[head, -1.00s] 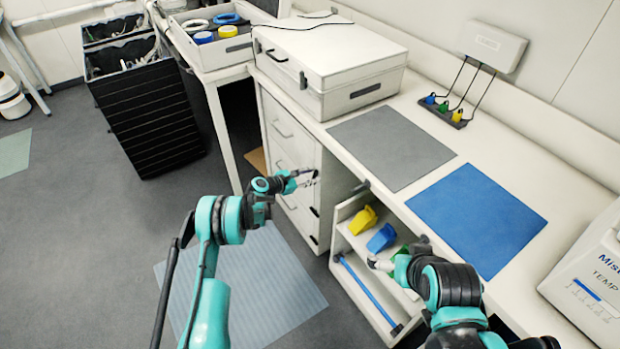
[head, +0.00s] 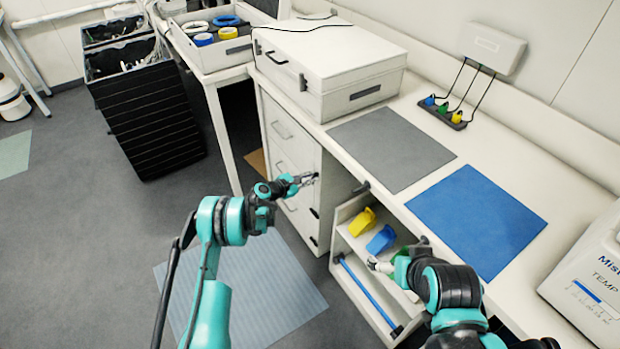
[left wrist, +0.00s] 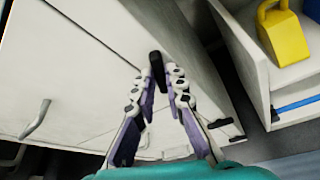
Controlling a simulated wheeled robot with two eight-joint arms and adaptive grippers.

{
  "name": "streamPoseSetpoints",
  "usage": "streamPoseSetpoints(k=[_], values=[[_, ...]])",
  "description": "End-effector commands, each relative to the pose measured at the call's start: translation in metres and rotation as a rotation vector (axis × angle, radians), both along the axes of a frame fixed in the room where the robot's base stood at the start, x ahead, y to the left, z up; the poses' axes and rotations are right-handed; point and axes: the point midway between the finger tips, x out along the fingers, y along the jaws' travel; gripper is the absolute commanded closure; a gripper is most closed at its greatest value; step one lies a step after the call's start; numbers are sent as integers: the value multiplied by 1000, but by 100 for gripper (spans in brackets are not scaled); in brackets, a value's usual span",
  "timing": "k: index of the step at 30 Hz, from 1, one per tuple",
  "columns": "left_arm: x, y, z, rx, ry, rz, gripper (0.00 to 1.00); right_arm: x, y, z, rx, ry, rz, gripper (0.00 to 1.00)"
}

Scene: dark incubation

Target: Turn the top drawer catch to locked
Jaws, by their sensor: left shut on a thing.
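The white drawer cabinet (head: 289,118) stands under the bench, left of centre in the head view. Its top drawer catch (left wrist: 157,68) is a small black bar near the drawer front's right edge. My left gripper (head: 314,178) is at this catch, its fingers closed in around the bar. In the left wrist view the left gripper's fingertips (left wrist: 163,76) flank the bar, which runs roughly up and down the picture and partly hides between them. My right gripper (head: 376,265) hangs beside the pull-out rack, away from the catch; its jaw state is unclear.
Two lower black catches (left wrist: 217,122) (left wrist: 237,138) lie more across the picture. A grey drawer handle (left wrist: 35,118) is left of the fingers. The open pull-out rack (head: 345,211) with yellow and blue scoops stands right of the cabinet.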

Motion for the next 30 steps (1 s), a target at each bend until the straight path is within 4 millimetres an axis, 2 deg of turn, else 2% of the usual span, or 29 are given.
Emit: streamPoseSetpoints(k=[15,30], values=[[-4,-3,-4,207,-285,0,100,0,0,0,0,0,0,0],[-4,-3,-4,265,-365,-1,100,0,0,0,0,0,0,0]])
